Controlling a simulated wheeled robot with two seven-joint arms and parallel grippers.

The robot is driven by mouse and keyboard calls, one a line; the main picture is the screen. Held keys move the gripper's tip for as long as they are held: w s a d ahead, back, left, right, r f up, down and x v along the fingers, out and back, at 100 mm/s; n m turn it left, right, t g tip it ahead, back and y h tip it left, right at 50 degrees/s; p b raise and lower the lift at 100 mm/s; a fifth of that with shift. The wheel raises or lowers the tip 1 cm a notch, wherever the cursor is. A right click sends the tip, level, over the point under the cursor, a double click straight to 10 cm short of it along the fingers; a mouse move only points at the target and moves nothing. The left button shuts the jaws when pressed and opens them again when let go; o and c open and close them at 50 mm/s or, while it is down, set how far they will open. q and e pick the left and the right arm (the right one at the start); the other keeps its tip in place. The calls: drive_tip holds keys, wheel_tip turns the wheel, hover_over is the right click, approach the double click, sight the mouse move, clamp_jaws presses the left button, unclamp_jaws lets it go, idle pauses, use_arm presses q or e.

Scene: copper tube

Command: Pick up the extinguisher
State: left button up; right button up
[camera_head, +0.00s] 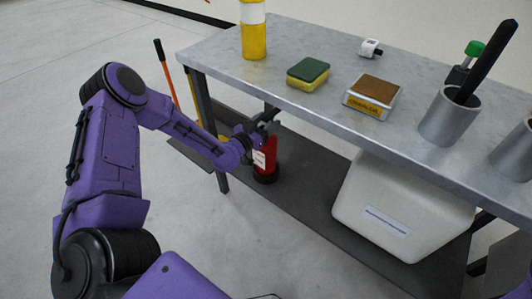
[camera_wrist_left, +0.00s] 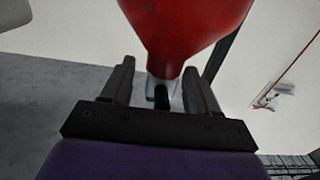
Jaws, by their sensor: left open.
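The red extinguisher (camera_head: 265,159) with a white label and black base stands upright on the lower shelf of the metal table. My left gripper (camera_head: 265,118) is at its top, under the table's upper surface, and hides the extinguisher's head in the head view. In the left wrist view the red body (camera_wrist_left: 186,30) tapers down to a neck and dark top between the two black fingers of the left gripper (camera_wrist_left: 161,85). The fingers are apart, one on each side, and it is hard to tell whether they touch it. My right gripper does not show.
A white bin (camera_head: 400,205) stands on the dark lower shelf (camera_head: 300,199), right of the extinguisher. A yellow bottle (camera_head: 254,38), a sponge (camera_head: 308,74) and metal cups (camera_head: 449,118) stand on top. An orange-handled tool (camera_head: 165,70) leans at left.

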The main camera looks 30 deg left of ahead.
use_arm(q)
drive_tip(key=shift+w, duration=0.1)
clamp_jaws()
idle(1.2)
drive_tip(key=shift+r, duration=0.15)
